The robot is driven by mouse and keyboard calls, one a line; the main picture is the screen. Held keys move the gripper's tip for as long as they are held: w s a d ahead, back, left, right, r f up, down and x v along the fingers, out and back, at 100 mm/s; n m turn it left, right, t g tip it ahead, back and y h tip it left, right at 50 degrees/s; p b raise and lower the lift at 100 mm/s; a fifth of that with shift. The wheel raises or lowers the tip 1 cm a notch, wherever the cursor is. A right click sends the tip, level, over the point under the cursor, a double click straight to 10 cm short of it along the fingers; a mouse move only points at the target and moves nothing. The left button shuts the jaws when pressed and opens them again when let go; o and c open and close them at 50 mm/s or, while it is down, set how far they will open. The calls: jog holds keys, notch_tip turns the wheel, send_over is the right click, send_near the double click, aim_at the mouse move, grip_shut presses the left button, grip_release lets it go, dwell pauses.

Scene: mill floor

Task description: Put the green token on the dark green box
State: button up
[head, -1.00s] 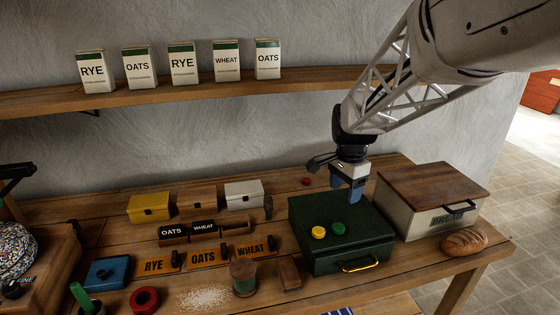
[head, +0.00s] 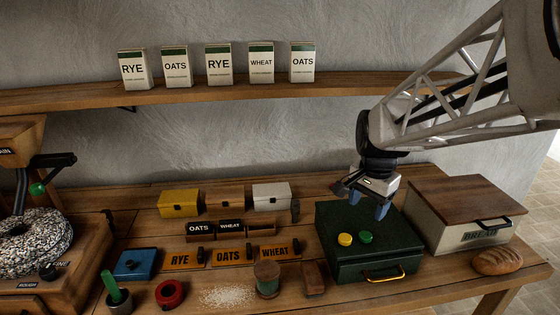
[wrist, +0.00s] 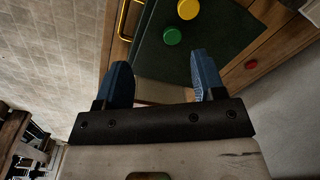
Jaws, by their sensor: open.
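The dark green box (head: 345,262) with a brass handle stands on the wooden bench at the right. The green token (head: 365,237) lies flat on its lid, and the yellow token (head: 345,239) lies just left of it. In the wrist view the green token (wrist: 172,36) and the yellow token (wrist: 188,9) lie on the lid beyond the fingertips. My gripper (head: 368,208) is open and empty, with blue fingers pointing down above the back right part of the box. The wrist view shows nothing between the fingers (wrist: 165,75).
A bread box (head: 455,232) stands close to the right of the green box, with a loaf (head: 497,262) in front. Grain signs (head: 228,257), a glass jar (head: 267,279), a blue box (head: 135,264) and a red ring (head: 170,294) lie to the left. A shelf (head: 220,88) runs behind.

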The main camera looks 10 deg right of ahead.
jog(key=s+a+n, duration=0.3)
jog(key=s, duration=0.3)
jog(key=s+a+n+t, duration=0.1)
jog(key=s+a+n, duration=0.2)
jog(key=s, duration=0.3)
jog(key=s+a+r+n+t, duration=0.1)
jog(key=s+a+n, duration=0.2)
jog(key=s+n, duration=0.2)
jog(key=shift+s, duration=0.45)
